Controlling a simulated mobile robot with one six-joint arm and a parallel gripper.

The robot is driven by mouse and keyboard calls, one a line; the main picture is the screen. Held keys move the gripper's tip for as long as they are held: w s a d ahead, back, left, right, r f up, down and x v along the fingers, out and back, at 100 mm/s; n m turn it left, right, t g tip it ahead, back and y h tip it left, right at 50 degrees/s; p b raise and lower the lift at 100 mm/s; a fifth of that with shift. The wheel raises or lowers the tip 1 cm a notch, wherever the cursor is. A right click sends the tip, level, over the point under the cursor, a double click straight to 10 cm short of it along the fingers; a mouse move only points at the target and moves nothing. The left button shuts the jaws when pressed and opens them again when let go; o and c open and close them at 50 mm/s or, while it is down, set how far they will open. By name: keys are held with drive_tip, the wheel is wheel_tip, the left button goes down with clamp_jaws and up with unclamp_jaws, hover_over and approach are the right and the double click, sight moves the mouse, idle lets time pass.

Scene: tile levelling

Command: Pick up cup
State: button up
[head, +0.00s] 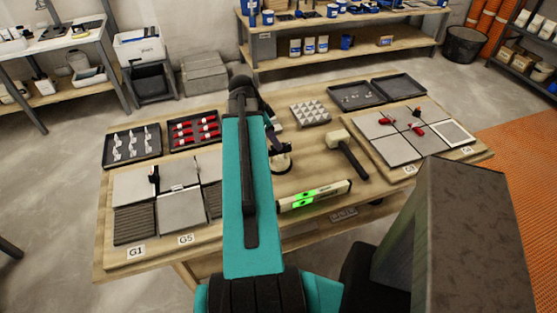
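A small round dark and pale object (281,163), which looks like a suction cup, sits on the workbench just right of my teal arm. Its left side is partly covered by the arm. My gripper (275,143) shows only as small dark parts beside the arm, above and close to this object. Its fingers are too small and too hidden to tell whether they are open or touching it.
A green-lit level (315,196) and a mallet (348,150) lie right of the cup. Trays of clips (133,160) and red pieces (195,147) lie behind the left panel. A patterned block (310,112) lies behind.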

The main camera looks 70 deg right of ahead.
drive_tip(key=shift+f, duration=0.1)
idle(0.4)
drive_tip(key=shift+p+x, duration=1.15)
drive_tip(key=shift+x, duration=1.4)
drive_tip(key=shift+w, duration=0.15)
clamp_jaws()
